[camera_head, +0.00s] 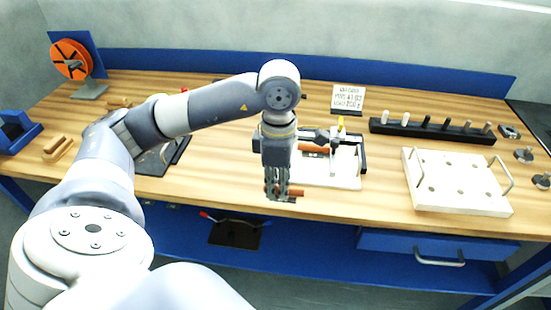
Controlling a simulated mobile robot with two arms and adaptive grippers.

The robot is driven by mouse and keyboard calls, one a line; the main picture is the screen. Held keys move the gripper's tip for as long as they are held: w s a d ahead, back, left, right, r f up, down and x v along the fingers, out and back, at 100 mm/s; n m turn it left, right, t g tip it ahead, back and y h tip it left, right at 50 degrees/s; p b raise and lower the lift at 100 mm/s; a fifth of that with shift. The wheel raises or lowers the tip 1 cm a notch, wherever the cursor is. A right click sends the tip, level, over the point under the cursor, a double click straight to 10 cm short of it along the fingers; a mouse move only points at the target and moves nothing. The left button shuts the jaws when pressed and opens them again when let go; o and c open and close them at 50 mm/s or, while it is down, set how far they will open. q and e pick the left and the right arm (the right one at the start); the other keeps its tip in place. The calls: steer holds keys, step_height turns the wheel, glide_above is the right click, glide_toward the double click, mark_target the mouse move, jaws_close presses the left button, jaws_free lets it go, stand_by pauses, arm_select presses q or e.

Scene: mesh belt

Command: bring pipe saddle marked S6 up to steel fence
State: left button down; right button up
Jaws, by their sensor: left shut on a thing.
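My left gripper (283,192) points down at the front edge of the workbench, its wrist above the middle of the bench. It is shut on a small copper-coloured piece (294,192), mostly hidden by the fingers. This may be the pipe saddle, but I cannot read an S6 mark on it. Just behind and to the right stands a fixture with a white base plate (345,183), dark and light upright parts and an orange handle (314,148). I cannot clearly pick out the steel fence among these parts; my arm hides the fixture's left side. My right gripper is not in view.
A white tray with handles (422,196) lies at the right. Behind it is a black rack (410,129) with several pegs. A sign (347,98) stands at the back. An orange reel (70,59) and wooden pieces (57,148) are at the left. Bare bench lies between fixture and tray.

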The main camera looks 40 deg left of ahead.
mark_target(307, 170)
arm_select(q)
steer(key=shift+w+a+f+b, duration=0.25)
steer(key=shift+w+f+b, duration=0.15)
steer(key=shift+w, duration=0.75)
steer(key=shift+w+a+f+b, duration=0.25)
steer(key=shift+w+b, duration=0.1)
steer(key=shift+w, duration=0.85)
steer(key=shift+w+a+f+b, duration=0.2)
steer(key=shift+w+f+b, duration=0.2)
steer(key=shift+w, duration=0.75)
steer(key=shift+w+a+f+b, duration=0.2)
steer(key=shift+w+f, duration=0.05)
steer(key=shift+w, duration=0.6)
steer(key=shift+w+a+f+b, duration=0.15)
steer(key=shift+w+f, duration=0.1)
steer(key=shift+w, duration=0.65)
steer(key=shift+w+a+f+b, duration=0.2)
steer(key=shift+w+f, duration=0.05)
steer(key=shift+w, duration=0.6)
steer(key=shift+w+d, duration=0.5)
steer(key=shift+d, duration=0.35)
steer(key=c, duration=1.4)
jaws_free()
steer(key=shift+c, duration=0.2)
step_height(307, 170, up, 12)
